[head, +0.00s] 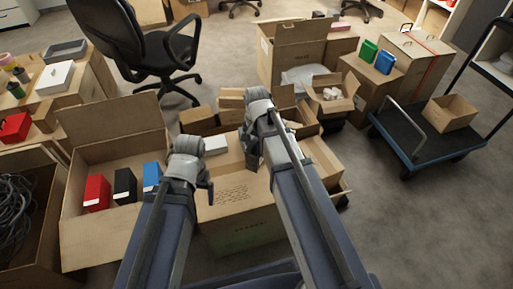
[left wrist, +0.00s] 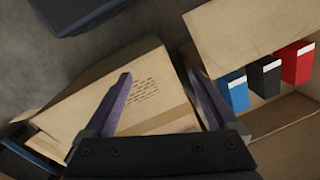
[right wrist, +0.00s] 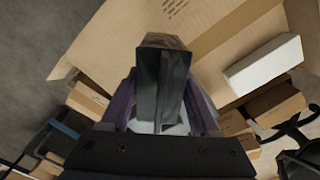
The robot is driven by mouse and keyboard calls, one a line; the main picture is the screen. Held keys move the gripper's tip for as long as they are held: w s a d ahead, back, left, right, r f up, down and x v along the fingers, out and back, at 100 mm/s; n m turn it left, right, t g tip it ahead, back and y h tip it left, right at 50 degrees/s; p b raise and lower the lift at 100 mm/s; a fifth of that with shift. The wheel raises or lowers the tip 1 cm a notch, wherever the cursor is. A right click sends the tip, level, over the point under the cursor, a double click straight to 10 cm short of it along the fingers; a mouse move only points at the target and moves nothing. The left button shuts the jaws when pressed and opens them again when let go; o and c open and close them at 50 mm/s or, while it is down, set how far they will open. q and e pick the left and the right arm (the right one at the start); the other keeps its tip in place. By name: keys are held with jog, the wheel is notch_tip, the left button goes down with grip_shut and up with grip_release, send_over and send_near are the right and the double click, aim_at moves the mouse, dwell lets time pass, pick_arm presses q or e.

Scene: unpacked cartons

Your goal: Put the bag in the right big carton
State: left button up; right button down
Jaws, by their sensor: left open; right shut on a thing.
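My right gripper (right wrist: 160,112) is shut on a dark, glossy bag (right wrist: 163,80) with a seam down its middle. In the head view my right gripper (head: 256,150) hangs over the far part of the middle carton (head: 240,222), and the bag is mostly hidden there. That big carton has printed text on a flap; its inside is hardly visible. My left gripper (left wrist: 160,95) is open and empty, with the printed carton (left wrist: 140,95) beyond its fingers. In the head view the left gripper (head: 198,182) is near that carton's left side.
A big open carton (head: 85,235) at left holds red (head: 96,193), black (head: 125,187) and blue (head: 152,177) binders. A white box (head: 215,145) lies behind the middle carton. Several smaller cartons crowd beyond. A blue trolley (head: 400,138) stands right; floor before it is clear.

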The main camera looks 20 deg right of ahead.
notch_tip(320, 180, up, 3)
jog(key=shift+f+p, duration=0.15)
jog(key=shift+p, duration=0.6)
pick_arm(q)
notch_tip(320, 180, up, 3)
jog(key=shift+f, duration=0.2)
pick_arm(e)
jog(key=shift+f, duration=0.1)
